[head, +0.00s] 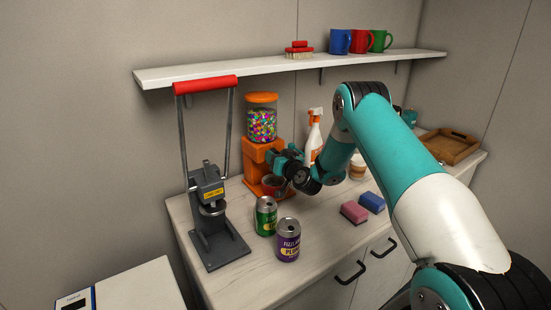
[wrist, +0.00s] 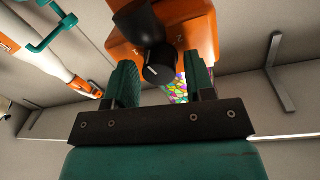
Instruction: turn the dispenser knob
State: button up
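The dispenser (head: 255,158) is an orange stand with a clear hopper of coloured candies (head: 261,124) under an orange lid. It stands against the back wall. In the wrist view its orange body (wrist: 195,20) fills the top middle. The black knob (wrist: 159,72) has a white mark and shows between my fingers; I cannot tell if they touch it. My gripper (wrist: 160,66) is open, one finger to each side of the knob. In the head view my gripper (head: 274,157) is at the dispenser's front right and hides the knob. A dark cup (head: 271,187) sits below it.
A lever press (head: 213,210) with a red handle stands left. A green can (head: 265,217), a purple can (head: 288,240) and two sponges (head: 354,212) are in front. A spray bottle (head: 313,135) stands right of the dispenser. A shelf (head: 230,69) runs above.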

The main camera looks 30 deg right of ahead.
jog(key=shift+o, duration=0.6)
jog(key=shift+s, duration=0.1)
jog(key=s+b, duration=1.5)
jog(key=s, duration=0.2)
jog(key=shift+s+a+r+b, duration=0.15)
jog(key=shift+a+r+b, duration=0.05)
jog(key=shift+a+b, duration=0.2)
jog(key=shift+a, duration=0.15)
